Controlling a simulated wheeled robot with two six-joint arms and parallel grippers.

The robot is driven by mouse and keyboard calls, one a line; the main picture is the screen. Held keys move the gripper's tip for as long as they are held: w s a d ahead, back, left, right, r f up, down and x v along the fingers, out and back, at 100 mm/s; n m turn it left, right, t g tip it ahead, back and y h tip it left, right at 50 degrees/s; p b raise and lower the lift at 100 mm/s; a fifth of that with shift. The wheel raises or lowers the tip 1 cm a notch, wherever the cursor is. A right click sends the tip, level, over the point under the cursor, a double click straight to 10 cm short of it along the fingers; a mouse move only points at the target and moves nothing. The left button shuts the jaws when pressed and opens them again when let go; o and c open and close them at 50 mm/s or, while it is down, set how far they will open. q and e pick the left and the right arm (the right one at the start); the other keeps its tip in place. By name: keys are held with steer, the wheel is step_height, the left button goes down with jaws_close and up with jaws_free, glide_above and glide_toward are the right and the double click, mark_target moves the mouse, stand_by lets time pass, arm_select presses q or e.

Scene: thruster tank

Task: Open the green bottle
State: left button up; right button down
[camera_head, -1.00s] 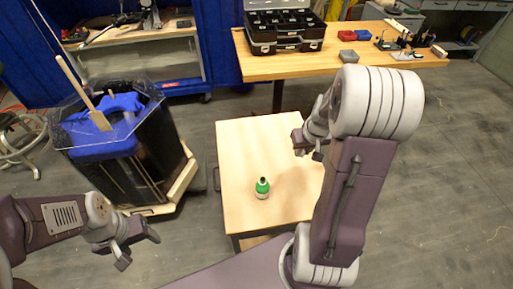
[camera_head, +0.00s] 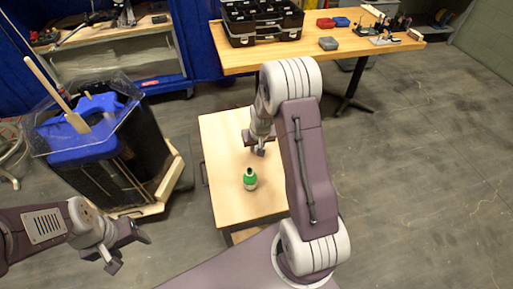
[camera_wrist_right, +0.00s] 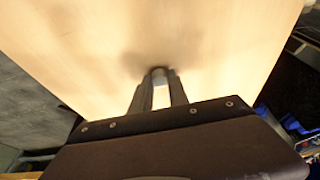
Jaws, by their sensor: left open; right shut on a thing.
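The green bottle (camera_head: 250,182) stands upright on the small wooden table, with a dark top and a pale lower part. My right gripper (camera_head: 257,148) is over the table, just behind the bottle and apart from it. In the right wrist view, my right gripper (camera_wrist_right: 158,88) is shut on a small grey cap-like piece (camera_wrist_right: 159,73) between its fingertips. What exactly the piece is cannot be told for sure. My left gripper (camera_head: 128,250) is open and empty at the lower left, over the floor, away from the bottle.
The small wooden table (camera_head: 222,150) is otherwise bare. A black tank with a blue lid (camera_head: 80,130) stands on the left. A long workbench (camera_head: 290,54) at the back carries a black toolbox (camera_head: 262,20) and small bins. Floor on the right is clear.

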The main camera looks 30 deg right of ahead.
steer(key=shift+f, duration=0.15)
steer(key=shift+f, duration=0.15)
steer(key=c, duration=1.3)
jaws_free()
